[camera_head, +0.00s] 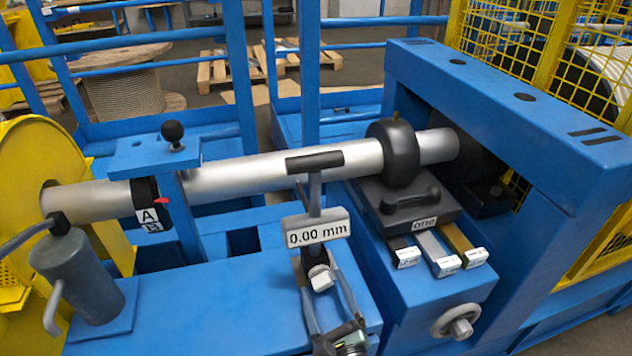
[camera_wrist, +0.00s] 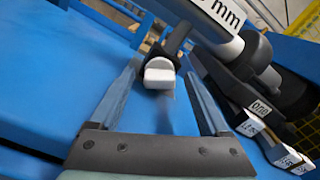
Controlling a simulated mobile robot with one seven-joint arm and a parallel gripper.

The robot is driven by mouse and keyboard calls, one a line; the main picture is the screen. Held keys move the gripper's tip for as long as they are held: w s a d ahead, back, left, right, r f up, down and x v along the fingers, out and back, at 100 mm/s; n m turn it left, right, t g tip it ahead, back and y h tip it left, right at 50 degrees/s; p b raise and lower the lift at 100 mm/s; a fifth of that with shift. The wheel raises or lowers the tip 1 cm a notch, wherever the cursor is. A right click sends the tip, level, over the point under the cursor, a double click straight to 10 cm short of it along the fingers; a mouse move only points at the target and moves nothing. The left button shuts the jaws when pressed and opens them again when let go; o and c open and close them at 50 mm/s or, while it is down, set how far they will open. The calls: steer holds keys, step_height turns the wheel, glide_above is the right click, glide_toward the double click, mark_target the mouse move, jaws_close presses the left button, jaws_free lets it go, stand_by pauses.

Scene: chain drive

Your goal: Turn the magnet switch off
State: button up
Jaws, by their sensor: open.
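The magnet switch is probably the white knob (camera_head: 321,278) on the dark base under the gauge, which stands on the blue bench. The gauge's display (camera_head: 318,229) reads 0.00 mm. In the wrist view, the white knob (camera_wrist: 159,75) lies between the ends of my open gripper (camera_wrist: 162,72), with a gap on each side. In the head view, my gripper (camera_head: 322,288) reaches up from the bottom edge, its fingers close to the knob. The switch's off or on marking is not readable.
A long grey shaft (camera_head: 255,169) runs behind the gauge through a black ring (camera_head: 393,153). A block marked "one" (camera_head: 420,212) with several labelled bars stands at right. A grey cylinder (camera_head: 75,278) stands at left. The blue bench top (camera_head: 220,300) left of my gripper is clear.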

steer(key=shift+r+m+p, duration=0.3)
steer(key=shift+m+p, duration=0.15)
steer(key=shift+m, duration=0.15)
steer(key=v, duration=1.3)
steer(key=shift+f, duration=0.3)
steer(key=shift+d, duration=0.2)
